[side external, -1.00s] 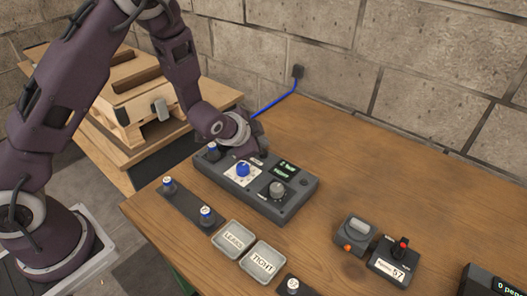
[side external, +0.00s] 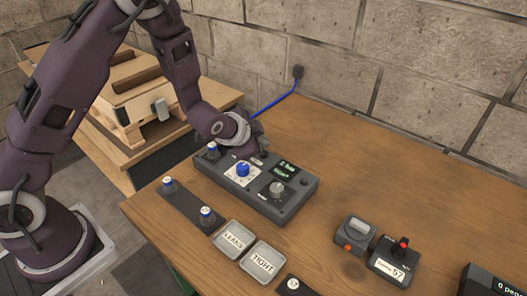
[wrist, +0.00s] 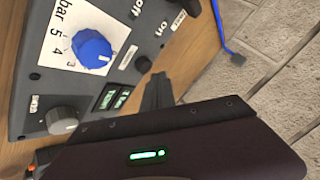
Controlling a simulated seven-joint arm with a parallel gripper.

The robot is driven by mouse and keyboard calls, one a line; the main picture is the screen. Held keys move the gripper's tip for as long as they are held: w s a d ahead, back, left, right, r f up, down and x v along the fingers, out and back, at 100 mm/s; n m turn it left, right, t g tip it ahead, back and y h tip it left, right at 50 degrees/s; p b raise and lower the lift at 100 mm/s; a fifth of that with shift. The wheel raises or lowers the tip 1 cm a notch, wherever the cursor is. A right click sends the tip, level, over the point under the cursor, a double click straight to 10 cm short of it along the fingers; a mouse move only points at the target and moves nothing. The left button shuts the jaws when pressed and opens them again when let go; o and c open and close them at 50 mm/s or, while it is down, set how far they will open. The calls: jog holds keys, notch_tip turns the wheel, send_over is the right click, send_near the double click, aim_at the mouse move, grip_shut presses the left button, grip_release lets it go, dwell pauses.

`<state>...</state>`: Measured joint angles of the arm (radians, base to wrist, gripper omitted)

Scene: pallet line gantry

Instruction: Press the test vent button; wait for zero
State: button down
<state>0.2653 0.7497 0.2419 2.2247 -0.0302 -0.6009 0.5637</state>
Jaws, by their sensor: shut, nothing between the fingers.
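The grey test box (side external: 290,210) sits on the wooden bench with a blue knob (side external: 243,169), a grey knob (side external: 277,189) and a small green-lit display (side external: 284,170). My gripper (side external: 261,150) is shut and empty over the box's far edge. In the wrist view, its dark fingers (wrist: 158,92) are close to a small round dark button (wrist: 143,64). I cannot tell whether they touch it. The button's label is unreadable, as is the display (wrist: 112,97), seen at a steep angle. The blue knob (wrist: 92,50) stands beside a bar scale.
Trays marked LEAKS (side external: 233,239) and TIGHT (side external: 262,262) lie in front of the box. A dark strip (side external: 187,208) holds blue-topped parts at left. A red-topped device (side external: 395,262) and a grey gauge (side external: 355,232) stand right. A blue cable (side external: 275,105) runs behind.

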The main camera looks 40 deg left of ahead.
dwell(0.3)
jog(key=shift+f, duration=0.4)
jog(key=shift+f, duration=0.55)
dwell(0.5)
jog(key=shift+r, duration=0.95)
jog(key=shift+r, duration=2.55)
